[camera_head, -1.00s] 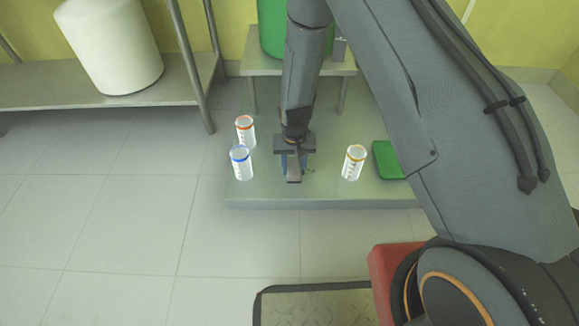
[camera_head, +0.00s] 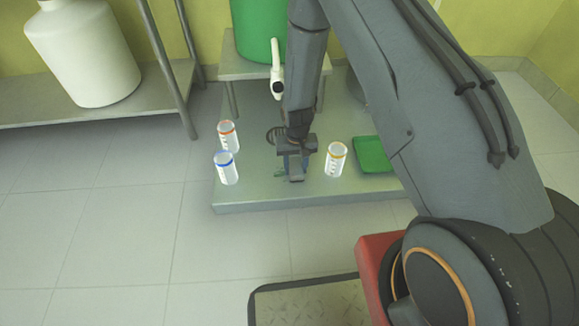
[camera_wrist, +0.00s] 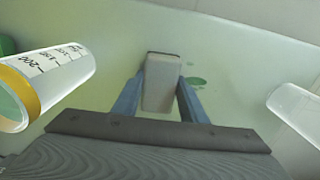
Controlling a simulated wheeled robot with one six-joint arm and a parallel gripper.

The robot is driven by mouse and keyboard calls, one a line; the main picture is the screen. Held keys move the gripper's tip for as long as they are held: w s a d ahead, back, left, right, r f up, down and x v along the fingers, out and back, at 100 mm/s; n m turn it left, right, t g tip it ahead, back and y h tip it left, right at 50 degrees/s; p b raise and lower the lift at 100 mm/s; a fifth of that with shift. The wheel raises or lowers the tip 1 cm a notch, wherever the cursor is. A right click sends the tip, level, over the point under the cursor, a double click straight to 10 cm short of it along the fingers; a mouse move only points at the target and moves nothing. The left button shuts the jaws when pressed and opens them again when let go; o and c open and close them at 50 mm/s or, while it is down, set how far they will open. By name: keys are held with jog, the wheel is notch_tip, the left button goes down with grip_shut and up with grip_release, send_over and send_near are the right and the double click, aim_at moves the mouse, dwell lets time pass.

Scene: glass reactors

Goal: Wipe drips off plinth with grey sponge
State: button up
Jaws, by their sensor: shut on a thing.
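My gripper (camera_head: 296,168) is shut on the grey sponge, low over the pale green plinth (camera_head: 265,199), between the beakers. In the wrist view the sponge (camera_wrist: 159,84) sits between the blue fingers of my gripper (camera_wrist: 160,103), its far end at or just above the plinth surface (camera_wrist: 235,65); contact is hard to tell. Green drips (camera_wrist: 196,82) lie just right of the sponge in the wrist view. In the head view a small greenish mark (camera_head: 280,173) shows left of my gripper. My gripper hides the plinth beneath it.
A yellow-banded beaker (camera_head: 335,160) stands close right of my gripper. Blue-banded (camera_head: 226,168) and orange-banded (camera_head: 229,136) beakers stand left. A green tray (camera_head: 371,154) lies farther right. Behind are a green vessel (camera_head: 257,30) on a stand (camera_head: 240,68) and a white tap-like part (camera_head: 277,70).

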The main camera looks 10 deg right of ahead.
jog(key=shift+d, duration=0.65)
jog(key=shift+d+p, duration=0.1)
jog(key=shift+p, duration=0.3)
jog(key=shift+f, duration=0.1)
